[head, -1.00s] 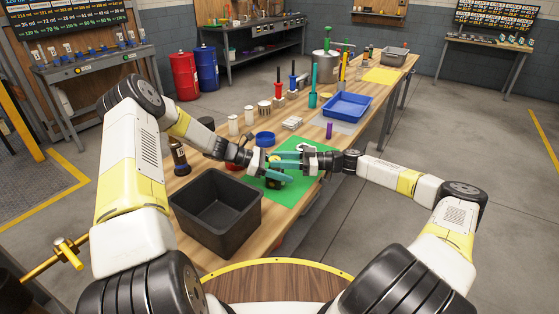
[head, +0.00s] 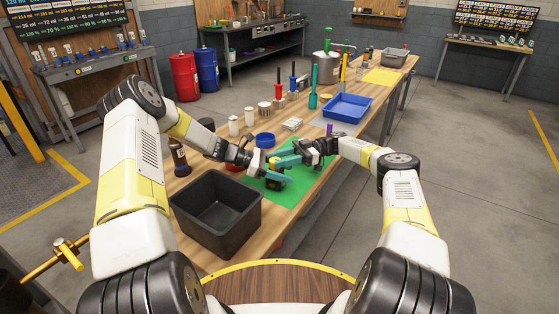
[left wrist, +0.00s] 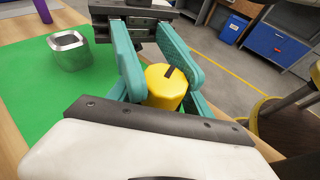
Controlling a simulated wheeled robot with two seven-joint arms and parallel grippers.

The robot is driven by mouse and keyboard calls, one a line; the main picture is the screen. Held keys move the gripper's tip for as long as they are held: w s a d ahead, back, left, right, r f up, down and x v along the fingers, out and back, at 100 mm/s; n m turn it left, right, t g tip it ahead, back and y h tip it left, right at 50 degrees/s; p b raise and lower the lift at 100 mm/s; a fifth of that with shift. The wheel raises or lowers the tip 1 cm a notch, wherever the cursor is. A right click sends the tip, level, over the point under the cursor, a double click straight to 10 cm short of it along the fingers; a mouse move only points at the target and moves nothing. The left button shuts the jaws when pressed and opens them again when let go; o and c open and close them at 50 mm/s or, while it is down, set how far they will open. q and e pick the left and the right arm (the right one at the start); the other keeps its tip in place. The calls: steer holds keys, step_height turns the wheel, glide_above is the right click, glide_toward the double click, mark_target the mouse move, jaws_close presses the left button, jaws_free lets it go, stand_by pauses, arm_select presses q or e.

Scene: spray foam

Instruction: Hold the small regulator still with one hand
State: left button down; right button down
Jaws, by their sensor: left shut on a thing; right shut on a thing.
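The small regulator shows a yellow cylindrical part (left wrist: 165,88) with a dark strip on top in the left wrist view. Its lower part is hidden by fingers and by my left gripper's housing. My left gripper (head: 277,179) comes in from the left, low over the green mat (head: 297,195), shut on the regulator. My right gripper (head: 284,161) reaches in from the right with teal fingers. In the head view the fingers mostly cover the regulator.
A black bin (head: 216,215) stands at the table's near left. A blue tray (head: 347,107), a blue ring (head: 265,139) and several bottles and tools stand farther back. A silver metal piece (left wrist: 69,50) lies on the mat. Some mat at the front is clear.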

mark_target(279, 159)
arm_select(q)
steer(key=shift+a+f, duration=0.2)
steer(key=shift+f, duration=0.15)
arm_select(e)
steer(key=shift+f+n+g+h, duration=0.1)
steer(key=shift+n+g+h, duration=0.2)
steer(key=shift+g, duration=0.1)
steer(key=c, duration=1.2)
jaws_free()
steer(key=shift+r, duration=5.05)
arm_select(q)
steer(key=shift+c, duration=1.8)
jaws_free()
steer(key=shift+r, duration=0.15)
